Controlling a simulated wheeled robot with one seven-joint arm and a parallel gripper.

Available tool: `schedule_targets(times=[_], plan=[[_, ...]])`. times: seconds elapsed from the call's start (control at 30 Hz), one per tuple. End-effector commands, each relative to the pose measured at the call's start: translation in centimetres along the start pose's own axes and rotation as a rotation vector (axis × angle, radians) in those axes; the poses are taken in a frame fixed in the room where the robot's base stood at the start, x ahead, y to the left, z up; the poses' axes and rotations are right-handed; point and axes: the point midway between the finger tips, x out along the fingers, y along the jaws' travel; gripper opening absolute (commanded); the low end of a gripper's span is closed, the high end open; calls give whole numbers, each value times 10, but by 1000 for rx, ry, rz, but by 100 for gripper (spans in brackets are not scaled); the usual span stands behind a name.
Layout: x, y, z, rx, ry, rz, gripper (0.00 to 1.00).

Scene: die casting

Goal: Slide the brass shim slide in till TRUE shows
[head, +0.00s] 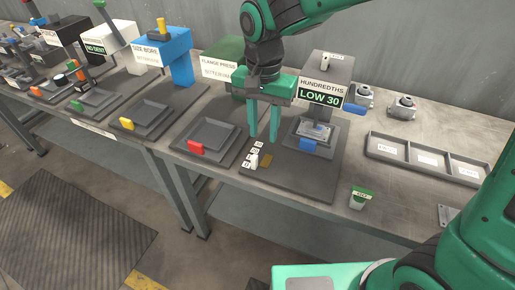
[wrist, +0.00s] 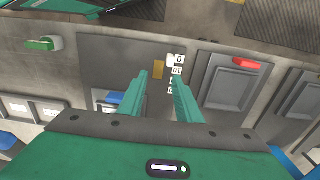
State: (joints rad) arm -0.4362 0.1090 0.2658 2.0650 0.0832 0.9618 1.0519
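The brass shim slide (head: 266,160) is a small flat brass plate on the dark base of the HUNDREDTHS station, beside a column of white number labels (head: 248,161). In the wrist view the brass plate (wrist: 159,70) shows just beyond my fingertips, left of the labels (wrist: 178,60). The station's display (head: 319,97) reads LOW 30. My gripper (head: 263,137) points down above the base, behind the brass plate in the head view. Its green fingers (wrist: 161,76) are apart with nothing between them. Whether a fingertip touches anything cannot be told.
A metal part sits on the station's blue-tabbed fixture (head: 309,145), right of my fingers. The flange press plate with a red tab (head: 196,147) lies left.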

Motion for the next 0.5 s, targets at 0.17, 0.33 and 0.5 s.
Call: schedule_targets(times=[0.17, 0.33, 0.5], plan=[[7, -19, 14, -3, -10, -5, 31], [26, -15, 10, 6, -11, -3, 31], [57, -13, 8, 11, -12, -2, 31]])
